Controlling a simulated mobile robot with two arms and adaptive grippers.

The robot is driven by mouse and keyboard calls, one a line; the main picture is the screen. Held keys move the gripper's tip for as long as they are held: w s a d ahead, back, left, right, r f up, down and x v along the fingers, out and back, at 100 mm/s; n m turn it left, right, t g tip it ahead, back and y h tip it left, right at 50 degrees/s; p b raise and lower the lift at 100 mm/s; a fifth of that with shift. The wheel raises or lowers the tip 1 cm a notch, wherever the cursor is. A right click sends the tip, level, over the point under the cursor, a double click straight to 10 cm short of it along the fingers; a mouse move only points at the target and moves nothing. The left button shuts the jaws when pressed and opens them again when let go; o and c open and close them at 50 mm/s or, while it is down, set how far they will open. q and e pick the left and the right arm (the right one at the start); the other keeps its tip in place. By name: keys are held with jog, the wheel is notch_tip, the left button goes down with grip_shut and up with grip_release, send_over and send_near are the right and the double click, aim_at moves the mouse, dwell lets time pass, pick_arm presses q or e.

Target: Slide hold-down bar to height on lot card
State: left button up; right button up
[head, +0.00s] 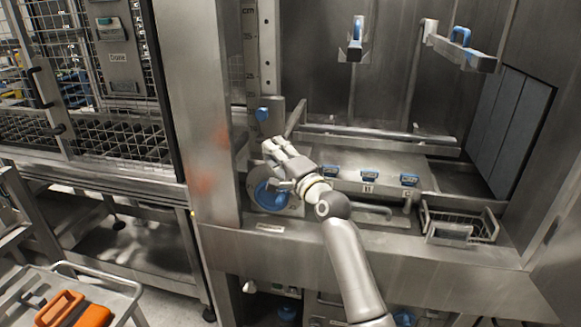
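A vertical scale marked "CM" (249,50) runs up the left post of the steel bay. A small blue knob (262,115) sits low on that post. A horizontal metal bar (380,134) crosses the bay at about that height and looks like the hold-down bar; its link to the knob is unclear. My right gripper (268,152) is just below the knob, in front of the post, apparently not touching it. Its fingers point up and left, and their gap is hard to see. I cannot make out a lot card. My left gripper is out of view.
A blue round part (271,196) sits behind my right wrist. Several blue-handled pieces (370,175) line the ledge, with a wire basket (460,222) to their right. Blue-tipped arms (460,40) project above. A cart (95,290) with an orange item (62,308) stands lower left.

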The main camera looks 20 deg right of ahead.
jog(key=v, duration=0.7)
